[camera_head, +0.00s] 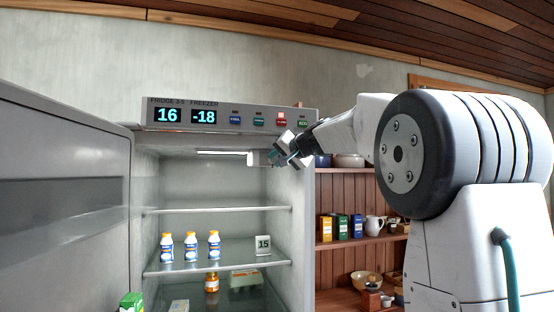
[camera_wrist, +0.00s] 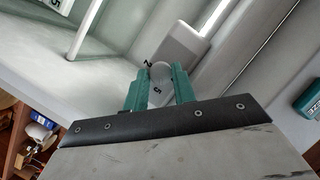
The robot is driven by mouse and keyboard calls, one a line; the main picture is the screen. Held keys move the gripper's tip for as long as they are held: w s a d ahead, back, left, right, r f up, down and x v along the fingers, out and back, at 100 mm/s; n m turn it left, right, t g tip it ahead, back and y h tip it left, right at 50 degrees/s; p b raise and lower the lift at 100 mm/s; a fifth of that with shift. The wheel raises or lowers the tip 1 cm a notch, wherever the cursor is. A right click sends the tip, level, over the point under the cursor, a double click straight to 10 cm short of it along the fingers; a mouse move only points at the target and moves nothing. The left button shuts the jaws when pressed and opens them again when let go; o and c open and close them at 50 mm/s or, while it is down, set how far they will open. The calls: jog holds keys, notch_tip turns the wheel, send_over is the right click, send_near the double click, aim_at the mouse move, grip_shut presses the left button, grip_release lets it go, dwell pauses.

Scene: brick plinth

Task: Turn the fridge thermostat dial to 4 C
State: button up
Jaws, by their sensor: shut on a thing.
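The thermostat dial (camera_wrist: 159,72) is a small pale round knob on a light housing (camera_wrist: 180,48) inside the fridge. In the head view my gripper (camera_head: 287,154) is at the upper right of the open fridge, hiding the dial by the housing (camera_head: 258,158).
The fridge door (camera_head: 65,200) stands open at left. Bottles (camera_head: 190,246) and a card marked 15 (camera_head: 263,245) stand on a lower shelf (camera_head: 225,262). The upper shelf (camera_head: 220,210) is empty. Wooden shelves (camera_head: 355,240) with boxes stand to the right.

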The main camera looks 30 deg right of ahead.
jog(key=m, duration=0.1)
jog(key=m+t, duration=0.1)
jog(key=m, duration=0.1)
jog(key=m+t+y, duration=0.1)
jog(key=m, duration=0.1)
jog(key=shift+f, duration=0.25)
jog(key=m+t, duration=0.1)
jog(key=m, duration=0.2)
jog(key=m+t, duration=0.1)
jog(key=m, duration=0.2)
jog(key=shift+f+m+t, duration=0.15)
jog(key=shift+m+t, duration=0.15)
jog(key=o, duration=1)
